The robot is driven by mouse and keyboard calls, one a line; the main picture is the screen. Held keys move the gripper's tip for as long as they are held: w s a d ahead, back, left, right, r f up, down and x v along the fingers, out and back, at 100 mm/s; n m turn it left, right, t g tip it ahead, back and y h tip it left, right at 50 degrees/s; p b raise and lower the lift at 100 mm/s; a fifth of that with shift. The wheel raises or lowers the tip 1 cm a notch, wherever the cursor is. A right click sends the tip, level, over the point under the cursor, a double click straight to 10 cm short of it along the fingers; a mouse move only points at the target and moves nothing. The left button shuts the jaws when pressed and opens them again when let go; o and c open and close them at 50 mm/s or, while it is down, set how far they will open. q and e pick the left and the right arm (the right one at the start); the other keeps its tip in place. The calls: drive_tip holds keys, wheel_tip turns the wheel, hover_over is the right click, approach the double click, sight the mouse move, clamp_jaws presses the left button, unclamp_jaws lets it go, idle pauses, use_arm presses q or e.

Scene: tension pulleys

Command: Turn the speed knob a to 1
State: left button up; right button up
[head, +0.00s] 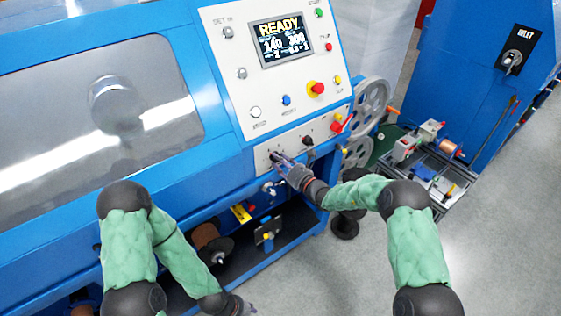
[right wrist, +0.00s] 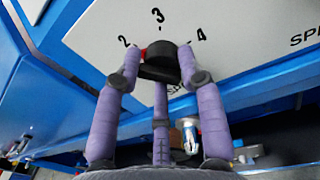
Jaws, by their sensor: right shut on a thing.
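The speed knob (right wrist: 160,66) is a black knob on the white panel, with the numbers 2, 3 and 4 around its upper side. A red mark shows on its left, close to the 2. The 1 is not visible in the right wrist view. My right gripper (right wrist: 159,56) has its purple fingers on both sides of the knob, shut on it. In the head view my right gripper (head: 284,164) reaches the lower left of the control panel and partly covers the knob. My left gripper (head: 241,306) is low at the bottom edge, small and partly cut off.
A second black knob (head: 308,140) sits to the right on the same panel. Above are a READY display (head: 282,44), buttons and a red emergency button (head: 317,88). A tray cart (head: 425,170) with parts stands at right. Grey floor is clear at lower right.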

drive_tip(key=shift+f+n, duration=0.1)
drive_tip(key=shift+n, duration=0.3)
drive_tip(key=n+b, duration=0.4)
drive_tip(key=n, duration=0.1)
drive_tip(key=shift+h, duration=0.3)
drive_tip(key=n+b, duration=0.4)
drive_tip(key=shift+n, duration=0.3)
drive_tip(key=shift+o, duration=0.3)
drive_tip(key=shift+n+b, duration=0.6)
drive_tip(key=shift+b, duration=0.2)
drive_tip(key=shift+r, duration=0.2)
drive_tip(key=shift+d+h, duration=0.1)
drive_tip(key=shift+h, duration=0.2)
